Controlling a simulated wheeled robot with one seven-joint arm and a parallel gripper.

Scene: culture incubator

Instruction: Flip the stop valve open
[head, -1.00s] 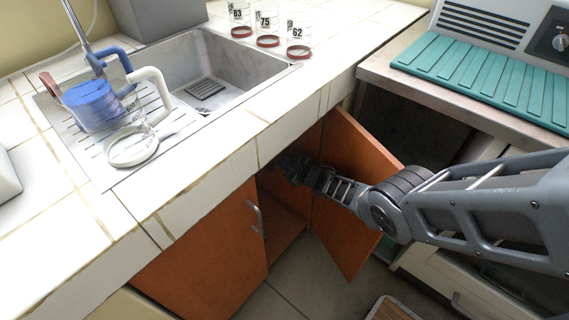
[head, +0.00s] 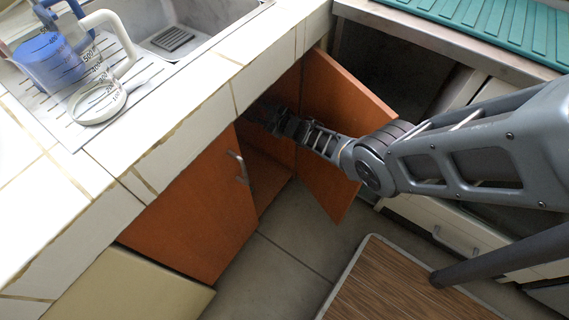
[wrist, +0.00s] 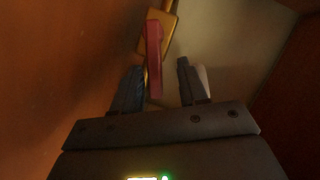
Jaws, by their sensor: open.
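The stop valve shows in the wrist view as a red lever (wrist: 154,58) on a yellow brass body (wrist: 160,22). The lever runs lengthwise down the picture, and its lower end reaches between the two fingers. My gripper (wrist: 158,80) is open, with one finger on each side. The lever is nearer the left finger; whether it touches is too dark to tell. In the head view my gripper (head: 262,117) is inside the dim cabinet under the sink, and the valve is hidden there.
The right orange cabinet door (head: 335,130) stands open beside my arm. The left door (head: 195,215) is shut. The tiled counter (head: 200,90) lies above the opening. A wood-topped piece (head: 400,290) is on the floor at the bottom right.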

